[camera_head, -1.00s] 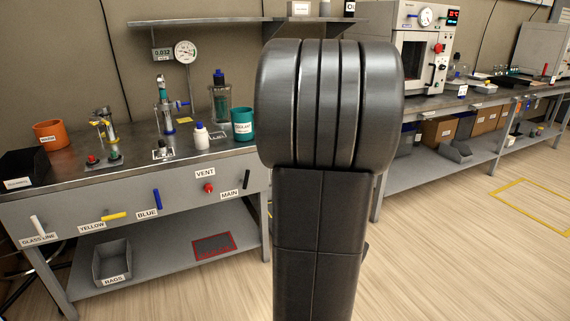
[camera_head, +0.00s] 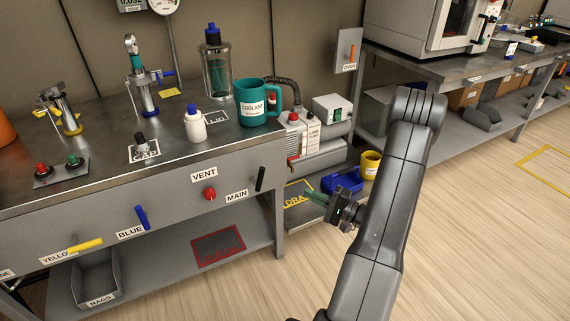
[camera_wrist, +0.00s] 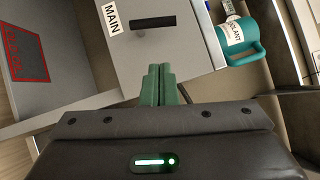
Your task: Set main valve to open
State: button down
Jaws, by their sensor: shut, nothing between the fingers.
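The main valve is a black lever (camera_head: 260,179) on the bench's front panel, right of the label MAIN (camera_head: 237,195). In the head view it stands near upright, leaning slightly right. The wrist view shows the same lever (camera_wrist: 154,22) beside its label (camera_wrist: 111,18), just beyond my fingertips. My gripper (camera_head: 308,192) has green fingers and is right of the lever, in front of the bench's right end. In the wrist view my gripper (camera_wrist: 159,70) has its fingers together, with nothing between them, apart from the lever.
A red vent knob (camera_head: 210,194), a blue lever (camera_head: 142,217) and a yellow lever (camera_head: 85,245) share the panel. A teal coolant mug (camera_head: 252,106) stands near the bench's right edge. A pump (camera_head: 318,150) and blue tray (camera_head: 343,180) are behind my gripper.

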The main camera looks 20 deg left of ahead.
jog(key=a+r+b, duration=0.1)
jog(key=a+r, duration=0.1)
jog(key=a, duration=1.1)
jog(key=shift+w+t+b, duration=0.25)
jog(key=shift+t+b, duration=0.05)
jog(key=shift+t, duration=0.1)
jog(key=shift+s+a+r+n+g+h+b, duration=0.15)
jog(key=shift+s+a+r+n+h+b, duration=0.15)
jog(key=shift+n+b, duration=0.55)
jog(key=shift+s+a+r+n+g+h+b, duration=0.15)
jog(key=shift+r+n+h+b, duration=0.25)
jog(key=shift+b, duration=0.7)
jog(key=shift+d, duration=0.1)
